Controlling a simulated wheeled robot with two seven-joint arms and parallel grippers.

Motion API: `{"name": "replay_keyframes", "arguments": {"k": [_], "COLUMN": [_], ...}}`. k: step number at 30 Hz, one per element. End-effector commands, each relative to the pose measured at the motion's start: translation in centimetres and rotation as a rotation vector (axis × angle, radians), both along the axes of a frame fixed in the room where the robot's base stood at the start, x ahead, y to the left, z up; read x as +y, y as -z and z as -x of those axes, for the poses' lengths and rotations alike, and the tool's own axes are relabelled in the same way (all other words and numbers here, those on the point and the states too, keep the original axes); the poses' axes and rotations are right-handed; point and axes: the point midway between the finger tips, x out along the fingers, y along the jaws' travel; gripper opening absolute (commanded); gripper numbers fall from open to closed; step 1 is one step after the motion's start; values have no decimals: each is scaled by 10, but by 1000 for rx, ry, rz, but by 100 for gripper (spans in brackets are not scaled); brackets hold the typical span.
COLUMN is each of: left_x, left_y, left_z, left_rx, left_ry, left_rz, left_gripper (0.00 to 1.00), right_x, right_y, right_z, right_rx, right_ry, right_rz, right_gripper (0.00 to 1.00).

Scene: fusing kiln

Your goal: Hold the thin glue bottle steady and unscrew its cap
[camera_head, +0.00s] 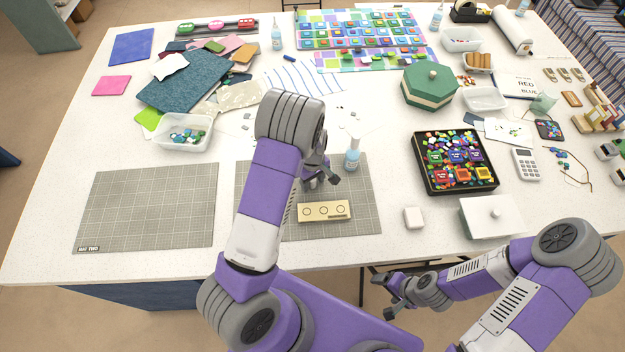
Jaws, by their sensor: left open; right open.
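A thin glue bottle (352,159), pale blue with a white top, stands upright at the back right of the second grey cutting mat (364,205). My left gripper (323,179) is open and empty just left of the bottle, low over the mat. A gap shows between the bottle and the fingers. My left forearm and wrist hide part of this gripper and the mat's middle. My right gripper (393,291) is open and empty, in front of the table's near edge and far from the bottle.
A wooden block with circles (324,211) lies on the mat in front of the bottle. To the right are a black tray of colourful pieces (420,153), a small white block (413,218) and a white lidded box (480,228). The left mat (145,210) is clear.

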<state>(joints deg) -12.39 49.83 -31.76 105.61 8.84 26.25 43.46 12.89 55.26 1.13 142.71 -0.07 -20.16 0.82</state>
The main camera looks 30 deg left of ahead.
Motion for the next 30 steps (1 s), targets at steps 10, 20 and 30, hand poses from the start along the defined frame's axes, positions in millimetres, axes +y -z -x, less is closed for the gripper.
{"name": "replay_keyframes", "arguments": {"k": [10,20,30], "left_x": [-1,0,0], "left_y": [-68,-116,-121], "left_z": [-2,0,0], "left_rx": [-6,-1,0], "left_ry": [1,0,0], "left_rz": [1,0,0], "left_gripper": [54,54,54], "right_x": [0,0,0], "right_y": [-3,-6,-6], "right_z": [0,0,0], "right_rx": [0,0,0], "right_ry": [0,0,0], "right_rz": [0,0,0], "right_gripper": [82,82,82]}}
